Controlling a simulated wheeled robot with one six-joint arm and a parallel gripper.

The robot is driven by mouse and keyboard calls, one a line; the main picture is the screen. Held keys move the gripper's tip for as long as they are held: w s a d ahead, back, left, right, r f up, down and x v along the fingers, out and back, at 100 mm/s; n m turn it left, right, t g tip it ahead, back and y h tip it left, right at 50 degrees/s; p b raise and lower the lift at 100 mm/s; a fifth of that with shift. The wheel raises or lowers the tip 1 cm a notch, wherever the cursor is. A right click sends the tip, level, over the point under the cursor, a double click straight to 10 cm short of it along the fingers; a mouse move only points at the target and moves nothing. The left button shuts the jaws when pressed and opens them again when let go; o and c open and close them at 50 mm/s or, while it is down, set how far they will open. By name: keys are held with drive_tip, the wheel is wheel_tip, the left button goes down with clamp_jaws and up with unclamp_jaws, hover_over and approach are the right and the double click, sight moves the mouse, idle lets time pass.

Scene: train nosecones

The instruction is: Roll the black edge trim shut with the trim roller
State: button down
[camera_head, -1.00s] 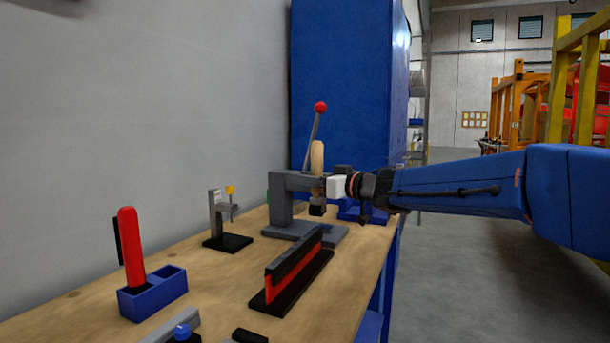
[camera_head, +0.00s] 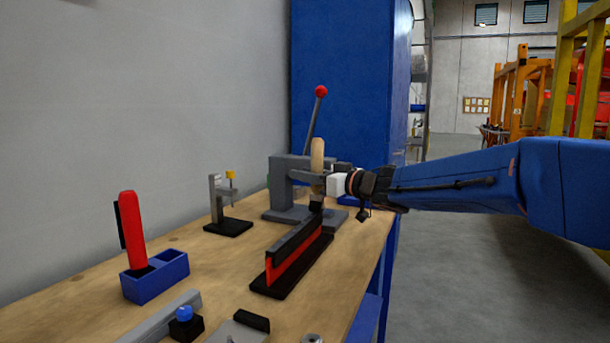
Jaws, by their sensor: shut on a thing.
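The black edge trim (camera_head: 292,242) runs along the top of an upright red panel, which stands on a black base (camera_head: 316,256) on the bench. The trim roller has a pale wooden handle (camera_head: 317,154), held upright, and a dark lower end (camera_head: 316,203). My gripper (camera_head: 319,183) is shut on the trim roller and reaches in from the right. The roller's lower end is at the far end of the trim. I cannot tell whether it touches the trim. The gripper's fingers are partly hidden behind the handle.
A grey lever press (camera_head: 282,190) with a red knob stands just behind the roller. A small gauge stand (camera_head: 228,224) is to the left. A blue holder (camera_head: 155,278) with a red-handled tool is at front left. Grey and black parts (camera_head: 184,326) lie at the front edge.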

drive_tip(key=shift+f, duration=0.15)
idle(0.4)
drive_tip(key=shift+s, duration=0.1)
drive_tip(key=shift+s+a, duration=0.25)
drive_tip(key=shift+s, duration=0.4)
drive_tip(key=shift+s+a, duration=0.2)
drive_tip(key=shift+s, duration=0.4)
drive_tip(key=shift+s, duration=0.1)
drive_tip(key=shift+s+a, duration=0.25)
drive_tip(key=shift+s, duration=0.35)
drive_tip(key=shift+s+a, duration=0.25)
drive_tip(key=shift+s, duration=0.35)
drive_tip(key=shift+s+a, duration=0.25)
drive_tip(key=shift+s, duration=0.4)
drive_tip(key=shift+s+a, duration=0.2)
drive_tip(key=shift+s, duration=0.45)
drive_tip(key=shift+s, duration=0.15)
